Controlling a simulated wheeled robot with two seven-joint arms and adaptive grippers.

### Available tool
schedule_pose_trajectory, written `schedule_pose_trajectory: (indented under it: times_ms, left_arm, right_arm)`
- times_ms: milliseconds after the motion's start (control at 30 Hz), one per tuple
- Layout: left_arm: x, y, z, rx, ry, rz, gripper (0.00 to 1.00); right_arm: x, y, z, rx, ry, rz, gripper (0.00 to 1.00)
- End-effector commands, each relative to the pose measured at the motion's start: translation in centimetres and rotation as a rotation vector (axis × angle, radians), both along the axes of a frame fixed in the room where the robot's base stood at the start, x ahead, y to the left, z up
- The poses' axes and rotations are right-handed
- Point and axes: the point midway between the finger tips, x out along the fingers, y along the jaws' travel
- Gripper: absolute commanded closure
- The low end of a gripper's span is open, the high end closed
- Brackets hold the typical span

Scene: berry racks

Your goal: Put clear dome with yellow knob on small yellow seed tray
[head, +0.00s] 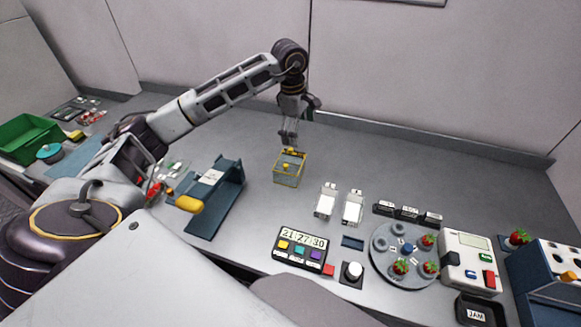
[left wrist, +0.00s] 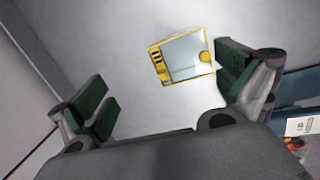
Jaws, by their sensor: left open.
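A clear box-shaped dome (head: 287,179) with yellow edges and a yellow knob stands on the grey counter near the middle in the head view. In the left wrist view the same dome (left wrist: 183,57) shows as a yellow-outlined clear square, with a round yellow knob at its right and a dark-striped yellow part at its left. I cannot make out a small yellow seed tray apart from these yellow parts. My left gripper (head: 289,134) is just above the dome, fingers pointing down. In the left wrist view its green-padded fingers are spread apart and empty. My right gripper does not show.
A blue stand (head: 232,186) with a yellow handle is left of the dome. To the right are two white holders (head: 326,201), a button panel (head: 301,250) and a round grey plate (head: 385,267) with strawberries. A green bin (head: 27,137) is far left. Counter behind the dome is clear.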

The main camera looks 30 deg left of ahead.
Motion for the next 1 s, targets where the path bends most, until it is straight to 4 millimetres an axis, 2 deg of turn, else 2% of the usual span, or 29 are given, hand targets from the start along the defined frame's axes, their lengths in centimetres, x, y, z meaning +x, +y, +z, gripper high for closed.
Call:
schedule_pose_trajectory:
  times_ms: [233,733,1000]
  left_arm:
    - [-2.5,1.8,-0.2,0.078,0.115,0.073,0.00]
    - [-2.4,1.8,-0.4,0.075,0.115,0.099,0.00]
    - [-2.5,1.8,-2.4,0.075,0.116,0.099,0.00]
  right_arm:
    - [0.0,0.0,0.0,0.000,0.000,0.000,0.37]
    - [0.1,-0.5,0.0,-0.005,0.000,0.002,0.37]
    - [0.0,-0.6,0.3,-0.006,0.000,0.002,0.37]
